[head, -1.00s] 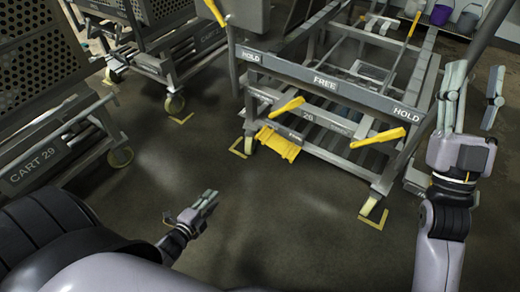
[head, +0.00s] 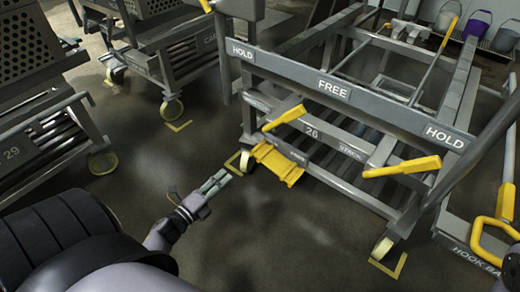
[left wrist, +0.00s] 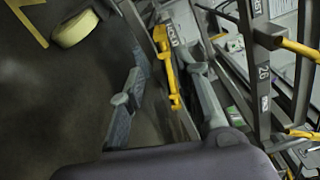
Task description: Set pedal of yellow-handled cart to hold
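The yellow-handled cart (head: 300,75) stands in front of me, marked 26. Its top bar reads HOLD at both ends and FREE in the middle. Two yellow handles (head: 284,118) (head: 402,167) stick out towards me. The yellow pedal (head: 277,163) hangs low at its left end, slanting down, beside the left caster. My left gripper (head: 211,184) is apart from the pedal, to its left and slightly lower in the picture. In the left wrist view its fingers (left wrist: 165,103) are spread and empty, with the pedal (left wrist: 168,68) beyond the gap.
Other carts with perforated baskets (head: 155,55) stand at the left. A yellow-ended bar (head: 497,222) is at the right by a base lettered HOOK BA. Buckets (head: 478,24) stand on a back shelf. Yellow floor marks (head: 392,266) sit by casters. The floor before the cart is clear.

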